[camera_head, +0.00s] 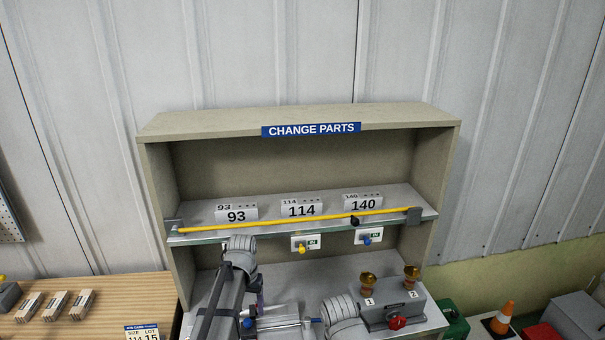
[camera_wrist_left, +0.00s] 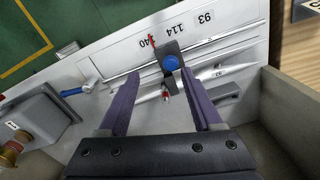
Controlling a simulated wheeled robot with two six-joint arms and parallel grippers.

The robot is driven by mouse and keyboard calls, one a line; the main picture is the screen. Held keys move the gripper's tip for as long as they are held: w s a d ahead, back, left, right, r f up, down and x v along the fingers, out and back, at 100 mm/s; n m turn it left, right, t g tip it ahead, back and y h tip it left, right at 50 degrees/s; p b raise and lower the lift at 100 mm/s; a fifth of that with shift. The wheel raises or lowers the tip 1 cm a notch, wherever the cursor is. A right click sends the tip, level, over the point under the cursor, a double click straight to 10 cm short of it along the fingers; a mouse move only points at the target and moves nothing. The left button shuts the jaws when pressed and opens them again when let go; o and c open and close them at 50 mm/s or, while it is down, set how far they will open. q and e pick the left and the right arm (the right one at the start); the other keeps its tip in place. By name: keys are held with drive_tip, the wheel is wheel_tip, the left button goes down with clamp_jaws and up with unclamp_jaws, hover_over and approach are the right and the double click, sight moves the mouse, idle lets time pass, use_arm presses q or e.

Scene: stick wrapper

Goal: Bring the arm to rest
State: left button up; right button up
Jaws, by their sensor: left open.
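My left arm (camera_head: 226,298) comes in from the lower left, in front of the change parts cabinet (camera_head: 157,192). My left gripper (camera_wrist_left: 158,82) shows in the left wrist view with its two purple fingers spread apart. Between and beyond the fingertips is a blue knob (camera_wrist_left: 171,62) on a dark block. I cannot tell from this view whether the fingers touch it; nothing appears clamped. In the head view the fingers are mostly hidden by the arm. My right gripper is not in view.
A yellow bar (camera_head: 290,221) runs across the shelf in front of blocks marked 93, 114 and 140. A grey box with brass knobs and a red knob (camera_head: 397,323) stands at lower right. A wooden table (camera_head: 95,290) with small cartons is at left; an orange cone (camera_head: 505,313) is at right.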

use_arm(q)
drive_tip(key=s+d+f+m+b, duration=0.1)
drive_tip(key=s+d+f+b, duration=0.1)
drive_tip(key=s+d, duration=0.5)
drive_tip(key=s+d+f+m+y+b, duration=0.1)
drive_tip(key=s+d+f+m+b, duration=0.1)
drive_tip(key=s+d, duration=0.5)
drive_tip(key=s+f+b, duration=0.1)
drive_tip(key=s+f, duration=0.1)
drive_tip(key=s, duration=0.2)
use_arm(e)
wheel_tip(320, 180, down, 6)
